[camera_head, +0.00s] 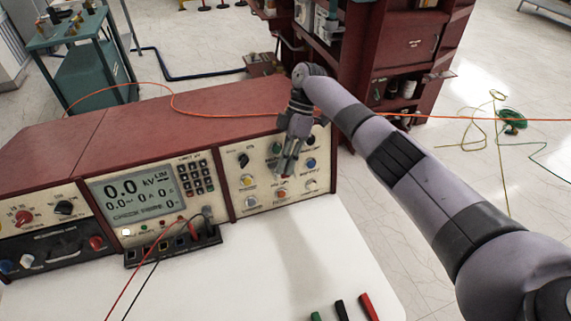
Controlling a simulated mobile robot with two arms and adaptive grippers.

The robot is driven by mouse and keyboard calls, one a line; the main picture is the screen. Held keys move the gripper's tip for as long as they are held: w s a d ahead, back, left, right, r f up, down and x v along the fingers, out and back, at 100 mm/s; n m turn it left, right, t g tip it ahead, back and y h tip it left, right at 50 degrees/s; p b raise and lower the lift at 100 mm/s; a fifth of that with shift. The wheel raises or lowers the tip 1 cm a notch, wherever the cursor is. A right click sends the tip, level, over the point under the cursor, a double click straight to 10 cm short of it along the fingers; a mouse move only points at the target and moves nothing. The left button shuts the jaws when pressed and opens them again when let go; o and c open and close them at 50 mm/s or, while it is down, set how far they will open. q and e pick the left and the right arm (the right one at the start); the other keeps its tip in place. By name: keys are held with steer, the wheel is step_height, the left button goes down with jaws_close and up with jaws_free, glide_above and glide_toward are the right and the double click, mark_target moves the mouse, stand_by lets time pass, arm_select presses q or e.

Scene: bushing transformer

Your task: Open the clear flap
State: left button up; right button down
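My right gripper (288,168) reaches in from the right and points down at the right-hand control panel (237,206) of the red instrument cabinet. Its fingers are close together in front of the knobs and buttons. Whether there is a gap between them, or whether they touch the panel, I cannot tell. The fingers hide part of the panel. I cannot clearly make out a clear flap; the area around the fingertips is small and partly covered. My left gripper is not in view.
The cabinet (75,150) stands on a white table (250,270). Its display (138,195) is lit. Red and black leads run from a terminal strip (175,245). Several coloured plugs (341,310) lie at the table's front edge. A red shelf stands behind.

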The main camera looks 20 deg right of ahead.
steer(key=c, duration=1.8)
jaws_free()
steer(key=shift+c, duration=0.2)
steer(key=v, duration=0.7)
steer(key=shift+r, duration=0.15)
steer(key=shift+w, duration=0.1)
